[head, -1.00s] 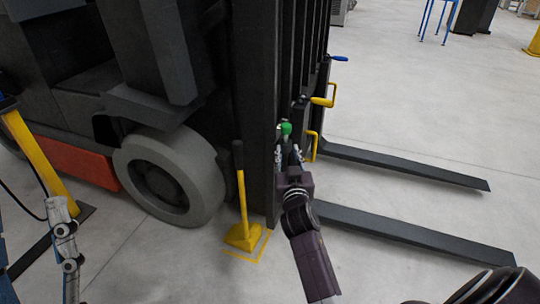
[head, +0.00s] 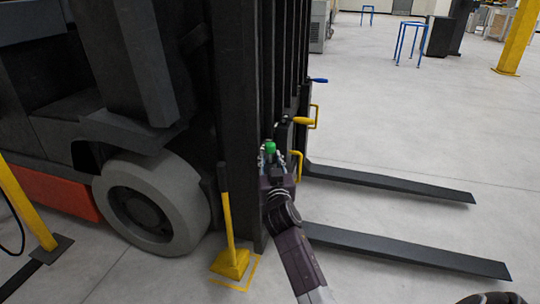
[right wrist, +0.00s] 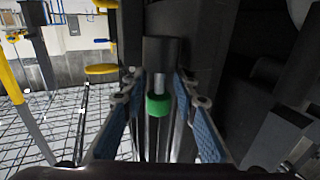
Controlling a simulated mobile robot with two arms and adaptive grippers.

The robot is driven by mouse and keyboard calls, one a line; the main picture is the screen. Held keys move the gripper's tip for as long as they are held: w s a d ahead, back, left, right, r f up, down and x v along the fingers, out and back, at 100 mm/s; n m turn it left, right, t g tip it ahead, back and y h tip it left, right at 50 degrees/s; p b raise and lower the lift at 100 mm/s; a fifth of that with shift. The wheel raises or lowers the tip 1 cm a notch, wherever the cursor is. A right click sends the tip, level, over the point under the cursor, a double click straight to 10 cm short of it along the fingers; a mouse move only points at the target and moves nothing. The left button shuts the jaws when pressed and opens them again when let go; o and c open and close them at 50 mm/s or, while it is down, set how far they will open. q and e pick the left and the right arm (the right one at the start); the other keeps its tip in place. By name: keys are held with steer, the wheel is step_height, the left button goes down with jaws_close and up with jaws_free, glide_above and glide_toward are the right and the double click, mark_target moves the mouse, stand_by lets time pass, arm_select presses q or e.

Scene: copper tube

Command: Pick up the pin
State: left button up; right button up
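The pin has a green head and a light metal shaft. In the head view its green head (head: 270,147) shows at the black forklift mast, just beyond my right gripper (head: 268,162). In the right wrist view the pin (right wrist: 158,105) hangs below a dark cylindrical holder (right wrist: 160,52), its shaft going up into it. My right gripper (right wrist: 158,82) is open, with one blue-padded finger on each side of the pin. A gap shows between each finger and the green head. My left gripper is not in view.
The forklift mast (head: 238,110) stands close beside my right gripper. Yellow handles (head: 297,165) are just right of it. Two forks (head: 390,183) reach out low to the right. A yellow chock with a handle (head: 231,262) stands by the wheel (head: 150,205).

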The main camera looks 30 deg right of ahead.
steer(key=shift+w+d, duration=0.3)
steer(key=shift+w, duration=0.2)
steer(key=shift+c, duration=0.5)
jaws_close()
